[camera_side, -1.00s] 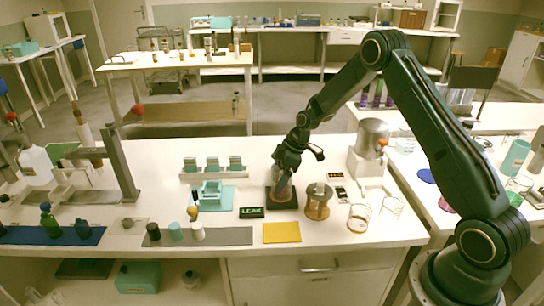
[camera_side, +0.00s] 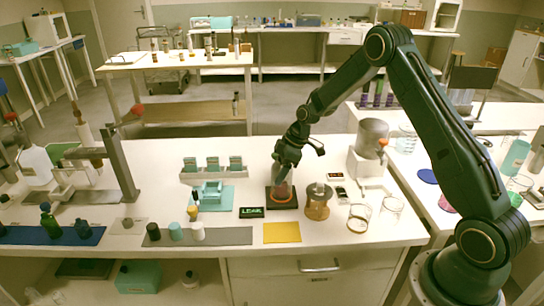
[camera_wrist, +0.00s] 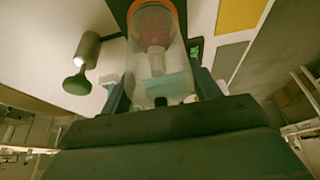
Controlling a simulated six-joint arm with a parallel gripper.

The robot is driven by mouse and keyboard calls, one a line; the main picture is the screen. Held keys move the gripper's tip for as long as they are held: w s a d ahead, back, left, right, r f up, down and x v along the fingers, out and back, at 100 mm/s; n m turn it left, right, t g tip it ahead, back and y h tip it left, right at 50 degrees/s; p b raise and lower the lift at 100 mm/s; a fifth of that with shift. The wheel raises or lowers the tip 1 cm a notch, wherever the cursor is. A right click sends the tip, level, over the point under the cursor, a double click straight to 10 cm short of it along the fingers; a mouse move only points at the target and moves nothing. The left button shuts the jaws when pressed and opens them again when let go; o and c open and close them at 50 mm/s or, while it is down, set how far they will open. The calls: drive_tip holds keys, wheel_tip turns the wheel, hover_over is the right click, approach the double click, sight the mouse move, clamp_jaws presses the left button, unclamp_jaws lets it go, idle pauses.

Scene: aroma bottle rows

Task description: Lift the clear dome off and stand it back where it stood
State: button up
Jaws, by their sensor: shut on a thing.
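The clear dome (camera_side: 282,188) is at the dark square base (camera_side: 291,204) in the side view. In the wrist view the dome (camera_wrist: 174,42) is a see-through cylinder with a pale bottle shape (camera_wrist: 155,58) showing through it. An orange ring (camera_side: 281,197) lies at the base and curves around the dome's far end in the wrist view. My gripper (camera_side: 283,177) points down over the base. In the wrist view its fingers (camera_wrist: 160,92) stand on both sides of the dome, shut on it. I cannot tell whether the dome's rim is clear of the base.
A lidded amber jar (camera_side: 317,203) stands close at the right. A green-lit LEAK sign (camera_side: 251,212) is at the front left, and a yellow mat (camera_side: 282,232) lies in front. Glass beakers (camera_side: 358,217) stand further right.

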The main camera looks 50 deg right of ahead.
wheel_tip(320, 180, up, 18)
drive_tip(key=shift+r, duration=0.15)
idle(0.3)
idle(0.6)
drive_tip(key=s+d+f, duration=0.1)
drive_tip(key=d+f, duration=0.1)
drive_tip(key=d, duration=1.4)
wheel_tip(320, 180, down, 16)
drive_tip(key=shift+s+a+r, duration=0.15)
drive_tip(key=shift+a+r, duration=0.05)
drive_tip(key=shift+a, duration=0.1)
drive_tip(key=shift+f, duration=2.1)
drive_tip(key=shift+f, duration=0.15)
